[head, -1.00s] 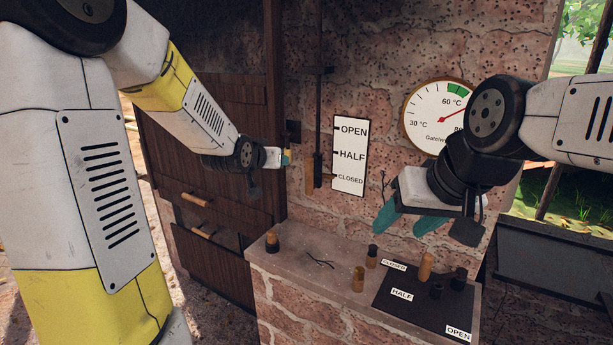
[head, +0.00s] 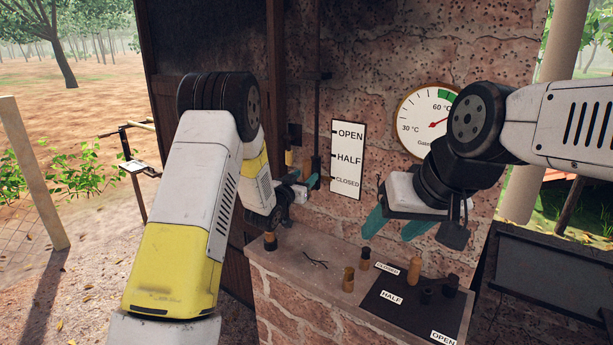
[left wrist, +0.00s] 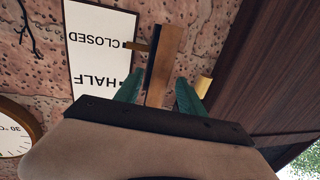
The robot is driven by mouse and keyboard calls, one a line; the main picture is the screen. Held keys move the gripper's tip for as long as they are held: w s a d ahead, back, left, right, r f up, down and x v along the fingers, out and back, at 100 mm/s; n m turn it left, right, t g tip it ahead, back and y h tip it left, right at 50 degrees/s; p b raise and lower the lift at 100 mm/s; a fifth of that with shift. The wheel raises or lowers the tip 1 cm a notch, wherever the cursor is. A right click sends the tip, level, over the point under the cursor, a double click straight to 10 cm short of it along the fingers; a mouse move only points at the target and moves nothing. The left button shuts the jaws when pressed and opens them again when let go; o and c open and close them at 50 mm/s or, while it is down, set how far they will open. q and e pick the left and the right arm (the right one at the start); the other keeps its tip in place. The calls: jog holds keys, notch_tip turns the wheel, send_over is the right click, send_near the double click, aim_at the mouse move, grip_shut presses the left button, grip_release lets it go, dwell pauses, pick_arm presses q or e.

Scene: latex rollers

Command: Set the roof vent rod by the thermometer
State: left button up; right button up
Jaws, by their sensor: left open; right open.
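The roof vent rod (head: 318,105) hangs upright on the brick wall, left of the white OPEN/HALF/CLOSED plate (head: 348,157). In the left wrist view its wooden lower part (left wrist: 168,55) has a small pointer level with CLOSED. My left gripper (head: 304,179) is open at the rod's lower end; in the wrist view its teal fingers (left wrist: 160,93) lie either side of the wooden part, contact unclear. The thermometer (head: 425,115) has a green band near the top; its red needle points right of 60 °C, below the band. My right arm hides its right side. My right gripper (head: 397,226) is open and empty.
A brick ledge (head: 305,275) below holds several small pegs and a thin twig. A black board (head: 405,312) on it is labelled CLOSED, HALF and OPEN. A dark wooden door stands left of the rod. A dark trough (head: 550,275) is at the right.

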pick_arm(q)
jog(key=shift+x, duration=1.25)
grip_shut()
dwell(0.5)
